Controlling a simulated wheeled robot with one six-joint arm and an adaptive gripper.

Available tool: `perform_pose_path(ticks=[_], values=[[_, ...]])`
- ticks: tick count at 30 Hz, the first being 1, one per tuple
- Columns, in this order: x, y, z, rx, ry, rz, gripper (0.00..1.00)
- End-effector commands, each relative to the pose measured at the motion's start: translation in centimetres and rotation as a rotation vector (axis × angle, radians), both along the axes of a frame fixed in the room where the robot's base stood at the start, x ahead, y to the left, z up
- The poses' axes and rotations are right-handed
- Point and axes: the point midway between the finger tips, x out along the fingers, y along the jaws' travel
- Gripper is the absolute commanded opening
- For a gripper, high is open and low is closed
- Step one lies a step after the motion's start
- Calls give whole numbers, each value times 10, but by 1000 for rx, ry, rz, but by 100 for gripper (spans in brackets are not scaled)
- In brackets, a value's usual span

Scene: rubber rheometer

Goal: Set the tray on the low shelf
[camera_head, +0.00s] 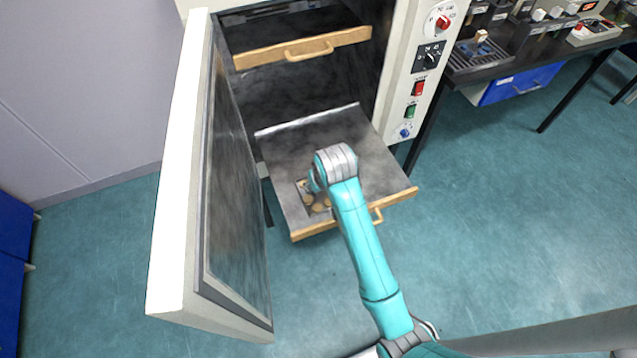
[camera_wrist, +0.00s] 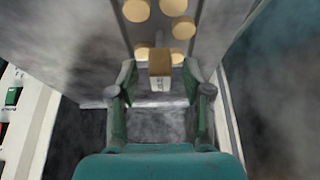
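The tray (camera_head: 302,187) carries several round tan discs and lies over the front left of the pulled-out low shelf (camera_head: 360,150). It appears to rest on the shelf, though my arm covers part of it. In the wrist view the tray (camera_wrist: 158,28) fills the top middle, with a tan block-shaped handle (camera_wrist: 160,64) at its near end. My gripper (camera_wrist: 160,82) has a finger on each side of this handle. A gap shows between the handle and each finger, so the gripper looks open. In the head view my wrist hides the fingers.
An upper shelf (camera_head: 300,50) with a wooden front is inside the cabinet. The open cabinet door (camera_head: 235,190) stands close to the left of the low shelf. A control panel (camera_head: 420,80) is on the right. The floor (camera_head: 500,210) to the right is clear.

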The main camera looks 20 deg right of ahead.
Motion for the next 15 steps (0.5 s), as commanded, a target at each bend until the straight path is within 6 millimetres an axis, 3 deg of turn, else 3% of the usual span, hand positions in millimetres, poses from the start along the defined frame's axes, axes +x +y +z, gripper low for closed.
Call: perform_pose_path(ticks=[7, 15], values=[[-3, 0, 10, 0, -2, 0, 50], [-22, 0, 56, 0, -5, 0, 50]])
